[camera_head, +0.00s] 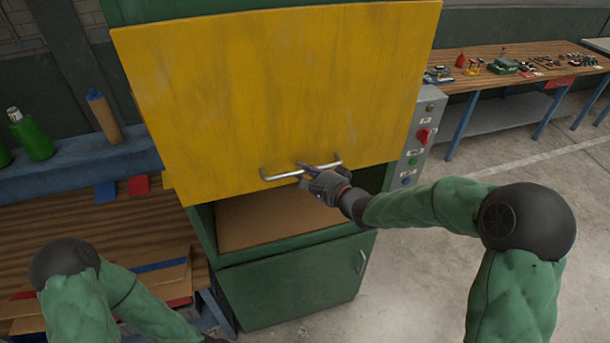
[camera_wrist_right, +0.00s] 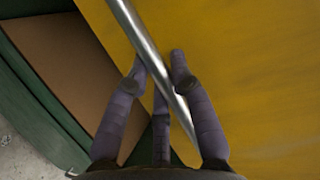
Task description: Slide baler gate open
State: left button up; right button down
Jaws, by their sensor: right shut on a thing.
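The yellow baler gate (camera_head: 270,90) stands at the front of the green baler (camera_head: 232,248), in the middle of the head view. Its lower edge is above an opening where a brown bale or board (camera_head: 265,218) shows inside. A metal bar handle (camera_head: 282,177) runs along the gate's lower part. My right gripper (camera_head: 308,172) is shut on this handle. In the right wrist view, the fingers (camera_wrist_right: 158,63) lie on both sides of the bar (camera_wrist_right: 141,32), with the yellow gate behind. My left arm is at the lower left; its fingers are out of the picture.
A control box (camera_head: 420,125) with a red switch is on the baler's right side. A wooden bench (camera_head: 500,75) with small parts stands at the back right. A blue shelf (camera_head: 85,160) with bottles and flat cardboard (camera_head: 150,280) are at the left. The floor at right is clear.

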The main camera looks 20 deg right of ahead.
jog(key=shift+r+p, duration=1.35)
jog(key=shift+r, duration=0.9)
jog(key=c, duration=1)
grip_release()
jog(key=shift+c, duration=0.2)
jog(key=shift+s, duration=0.1)
jog(key=v, duration=1.1)
jog(key=shift+s+d, duration=0.2)
jog(key=shift+s, duration=0.15)
jog(key=shift+r, duration=0.1)
